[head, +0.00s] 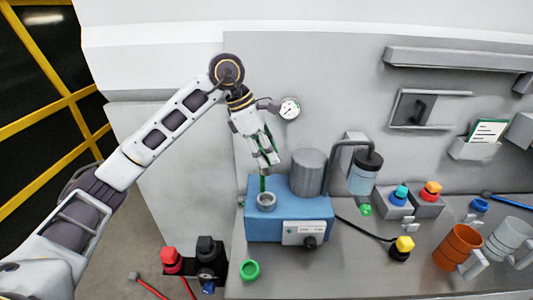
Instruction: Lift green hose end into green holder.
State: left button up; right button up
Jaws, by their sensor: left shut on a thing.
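My left gripper (266,161) points down above the blue box (290,222) and is shut on a thin green piece (263,184), which looks like the green hose end. The piece hangs from the fingertips, close above or at the grey round collar (266,200) on top of the box; I cannot tell if it touches. More green shows behind the fingers. A green ring (249,270) lies on the bench at the front left, and a small green part (366,210) sits right of the box; I cannot tell which is the green holder. My right gripper is out of view.
A grey cylinder (309,172) and a clear jar (363,175) with a bent pipe stand beside the collar. A gauge (290,109) is on the wall behind. An orange mug (458,247) and a white mug (508,238) stand right. The bench's front middle is clear.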

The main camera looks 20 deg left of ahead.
pick_arm(q)
jog(key=shift+r+p, duration=0.45)
jog(key=shift+r, duration=0.85)
jog(key=shift+r+p, duration=0.45)
jog(key=shift+p, duration=0.1)
jog(key=shift+r, duration=0.4)
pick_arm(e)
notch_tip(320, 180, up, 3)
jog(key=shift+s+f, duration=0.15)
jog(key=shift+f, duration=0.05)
